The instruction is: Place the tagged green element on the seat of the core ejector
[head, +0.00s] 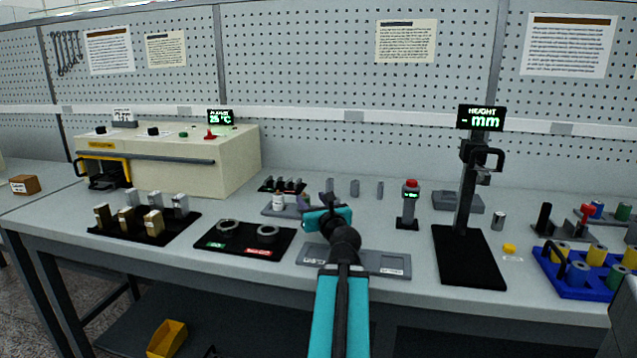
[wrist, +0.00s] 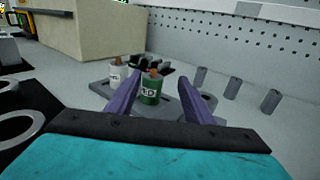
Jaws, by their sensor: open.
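A green cylinder element (wrist: 152,90) with a pale lettered label and an orange-brown top stands upright on a grey plate (wrist: 100,88) in the wrist view. A white labelled cylinder (wrist: 117,72) stands to its left, and also shows in the head view (head: 278,201). My gripper (wrist: 161,81) is open, its purple fingers apart on either side of the green element in the picture; I cannot tell whether they touch it. In the head view my gripper (head: 305,203) hides the green element. I cannot tell for sure which device is the core ejector.
A red-topped grey post (head: 410,206) and a tall height gauge (head: 467,230) stand to the right. A blue tray (head: 573,290) with yellow cylinders is at the far right. Black trays (head: 195,252) lie left; a cream oven (head: 225,160) stands behind. Several short grey pegs (wrist: 232,88) stand nearby.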

